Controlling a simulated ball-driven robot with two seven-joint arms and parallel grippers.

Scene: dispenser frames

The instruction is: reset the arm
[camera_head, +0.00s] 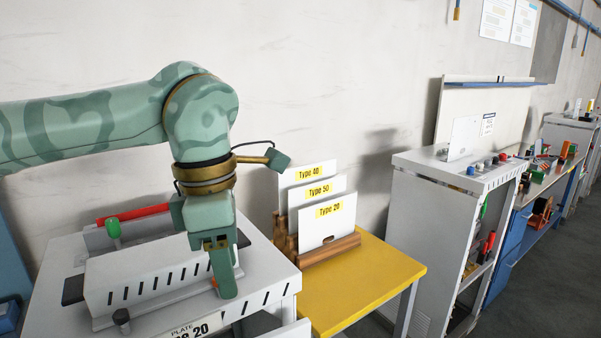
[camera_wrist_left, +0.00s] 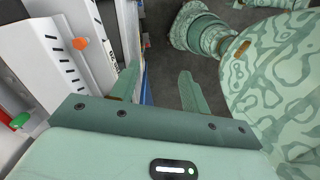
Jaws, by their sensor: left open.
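My left arm comes in from the left in the head view, with its wrist bent downward. My left gripper (camera_head: 226,285) points down at the right front part of the grey-white dispenser (camera_head: 150,275). In the left wrist view the left gripper (camera_wrist_left: 158,88) has its two green fingers apart with nothing between them. The head view shows the fingers nearly edge-on, and I cannot tell whether they touch the dispenser. My right gripper is in neither view.
A yellow table (camera_head: 375,285) right of the dispenser bears a wooden rack (camera_head: 330,250) with several white plates, labelled Type 40, Type 50 and Type 20. A grey cabinet (camera_head: 435,225) stands farther right. The wall is close behind. My green body shows in the wrist view.

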